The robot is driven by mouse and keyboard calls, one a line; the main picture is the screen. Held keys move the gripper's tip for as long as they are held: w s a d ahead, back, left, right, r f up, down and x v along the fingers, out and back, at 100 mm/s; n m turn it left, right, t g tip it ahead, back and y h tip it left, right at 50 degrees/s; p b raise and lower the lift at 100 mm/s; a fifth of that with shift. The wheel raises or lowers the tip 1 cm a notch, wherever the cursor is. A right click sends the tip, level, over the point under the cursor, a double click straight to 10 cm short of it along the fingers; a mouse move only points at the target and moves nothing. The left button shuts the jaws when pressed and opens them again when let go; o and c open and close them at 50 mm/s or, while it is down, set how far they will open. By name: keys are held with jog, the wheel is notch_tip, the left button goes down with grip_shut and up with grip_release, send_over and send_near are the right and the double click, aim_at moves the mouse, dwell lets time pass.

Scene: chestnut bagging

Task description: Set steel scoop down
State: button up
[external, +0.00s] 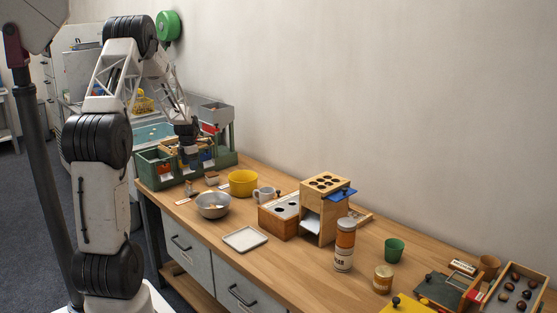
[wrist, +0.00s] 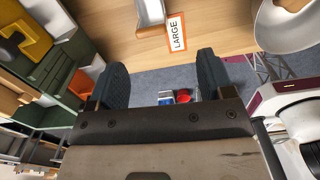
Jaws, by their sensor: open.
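My gripper (external: 193,160) points down over the near side of the green bin rack at the back end of the bench. In the wrist view my gripper (wrist: 163,78) has its two dark fingers wide apart, with nothing between them. A shiny grey metal piece (wrist: 152,12), possibly the steel scoop, lies on the wood beside a card marked LARGE (wrist: 176,33). It is cut off by the top edge and is apart from the fingers. I cannot make out the scoop surely in the external view.
The green bin rack (external: 152,172) stands close around my gripper. A steel bowl (external: 213,206), a yellow bowl (external: 243,182) and a mug (external: 264,194) stand nearby. A white tray (external: 245,239) and a wooden box tower (external: 322,208) are farther right. Bare wood lies around the tray.

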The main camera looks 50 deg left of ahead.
jog(key=s+d+r+m, duration=0.1)
jog(key=d+r+m, duration=0.55)
jog(key=d, duration=0.45)
jog(key=s+d+r+m+t, duration=0.1)
jog(key=s+d+r+m, duration=0.1)
jog(key=d+r+m, duration=0.65)
jog(key=s+d+r+m, duration=0.15)
jog(key=d+r, duration=0.45)
jog(key=d, duration=0.8)
jog(key=s+d+r+m, duration=0.2)
jog(key=s+d+m, duration=0.7)
jog(key=s+d, duration=0.2)
jog(key=s+d+r+m+t, duration=0.1)
jog(key=s+d+m, duration=0.9)
jog(key=s+d, duration=0.1)
jog(key=shift+s+d+r+t, duration=0.3)
jog(key=shift+s+r, duration=0.1)
jog(key=shift+s, duration=0.4)
